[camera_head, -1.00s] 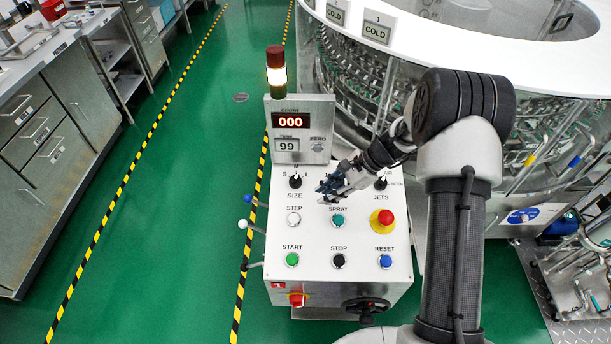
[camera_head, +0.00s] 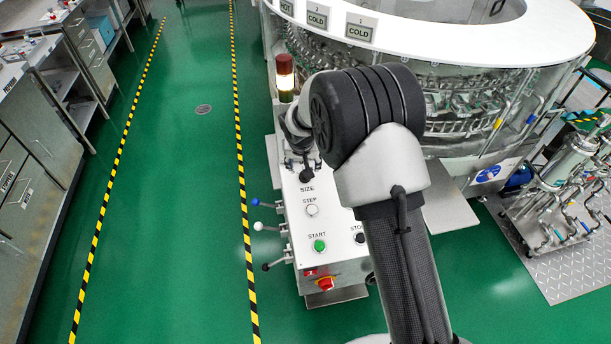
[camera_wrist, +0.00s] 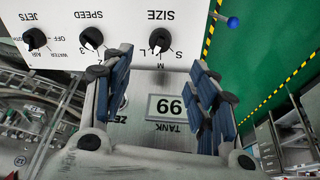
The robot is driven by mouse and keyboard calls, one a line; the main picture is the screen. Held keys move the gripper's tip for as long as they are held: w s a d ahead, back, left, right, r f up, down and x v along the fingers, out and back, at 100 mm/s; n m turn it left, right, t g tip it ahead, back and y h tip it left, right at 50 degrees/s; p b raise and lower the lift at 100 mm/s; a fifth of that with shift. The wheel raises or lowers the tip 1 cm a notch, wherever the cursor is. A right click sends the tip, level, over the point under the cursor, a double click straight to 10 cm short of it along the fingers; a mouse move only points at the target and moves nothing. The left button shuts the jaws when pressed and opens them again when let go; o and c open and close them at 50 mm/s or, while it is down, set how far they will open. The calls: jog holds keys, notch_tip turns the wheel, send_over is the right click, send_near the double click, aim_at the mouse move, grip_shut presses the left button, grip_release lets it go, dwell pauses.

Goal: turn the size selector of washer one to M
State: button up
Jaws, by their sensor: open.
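The size selector (camera_wrist: 160,40) is a black knob with a white mark, under the word SIZE, upside down in the wrist view. Letters L, M and S sit around it. Its mark seems to lean toward the L and M side; the exact setting is too small to tell. My gripper (camera_wrist: 161,60) is open and empty, its blue-padded fingers apart on either side of the view, with the knob beyond their tips. I see no contact. In the head view the selector (camera_head: 306,175) shows just below my wrist, and my arm hides much of the control panel (camera_head: 328,222).
The speed knob (camera_wrist: 91,38) and jets knob (camera_wrist: 35,39) stand beside the selector. A signal lamp (camera_head: 285,78) rises behind the panel. Levers (camera_head: 262,227) stick out left, where the green floor is clear.

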jog(key=b+x, duration=0.2)
jog(key=x, duration=1)
jog(key=shift+f, duration=0.3)
jog(key=shift+c, duration=0.5)
